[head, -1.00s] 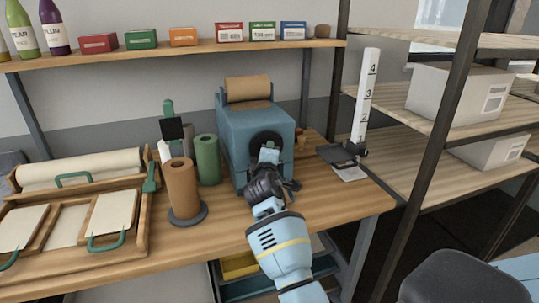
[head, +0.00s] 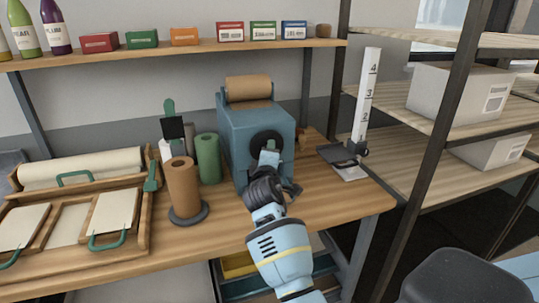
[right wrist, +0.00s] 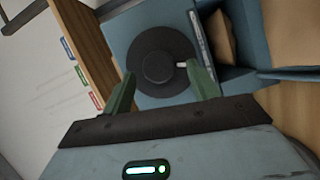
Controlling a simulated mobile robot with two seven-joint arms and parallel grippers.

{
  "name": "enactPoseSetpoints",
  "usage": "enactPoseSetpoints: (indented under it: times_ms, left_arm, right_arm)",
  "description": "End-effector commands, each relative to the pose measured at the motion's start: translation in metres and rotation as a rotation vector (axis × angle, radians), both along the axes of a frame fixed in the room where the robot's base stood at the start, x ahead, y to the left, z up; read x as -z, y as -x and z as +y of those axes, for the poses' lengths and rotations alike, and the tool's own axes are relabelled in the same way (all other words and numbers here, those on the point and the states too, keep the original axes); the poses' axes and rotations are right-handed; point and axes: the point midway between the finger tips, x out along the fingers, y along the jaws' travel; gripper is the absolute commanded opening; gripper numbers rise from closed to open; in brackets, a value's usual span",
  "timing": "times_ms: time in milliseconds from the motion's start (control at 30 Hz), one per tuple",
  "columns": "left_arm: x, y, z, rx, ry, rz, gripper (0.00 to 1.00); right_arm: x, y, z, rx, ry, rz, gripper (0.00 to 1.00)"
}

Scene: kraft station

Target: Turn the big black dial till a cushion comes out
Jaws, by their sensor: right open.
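The big black dial (head: 266,146) is on the front of the blue machine (head: 236,138), which stands on the wooden bench. A roll of brown paper (head: 248,88) lies on top of the machine. My right gripper (head: 268,160) is in front of the dial, partly hiding its lower part. In the right wrist view the dial (right wrist: 160,62) shows whole, with a raised hub and a small white mark at its right. The green fingers of my right gripper (right wrist: 163,88) are open, one on each side of the dial's lower part. I cannot tell whether they touch it. No cushion is in view.
A brown paper roll on a stand (head: 182,187) and a green roll (head: 207,158) stand left of the machine. A height gauge (head: 364,100) stands to the right. Wooden trays (head: 140,225) fill the bench's left. The bench's front right is clear.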

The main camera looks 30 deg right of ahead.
Motion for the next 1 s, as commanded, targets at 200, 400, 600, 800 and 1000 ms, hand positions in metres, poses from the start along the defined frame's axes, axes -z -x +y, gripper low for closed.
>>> enactPoseSetpoints:
  times_ms: [200,400,600,800,1000]
  left_arm:
    - [0.000,0.000,0.003,0.007,-0.009,-0.002,0.00]
    - [0.002,0.001,0.004,0.011,-0.014,0.002,0.00]
    - [0.001,0.000,0.004,0.010,-0.013,0.001,0.00]
    - [0.000,-0.001,0.003,0.007,-0.009,-0.002,0.00]
    - [-0.002,-0.002,0.001,0.003,-0.004,-0.005,0.00]
  right_arm:
    - [-0.003,0.028,0.020,-0.001,-0.003,-0.001,0.59]
    - [-0.004,0.044,0.032,0.000,-0.002,0.000,0.59]
    - [-0.004,0.047,0.034,0.000,-0.002,0.000,0.59]
    - [-0.004,0.047,0.034,0.000,-0.002,0.000,0.59]
    - [-0.004,0.047,0.034,0.000,-0.002,0.000,0.59]
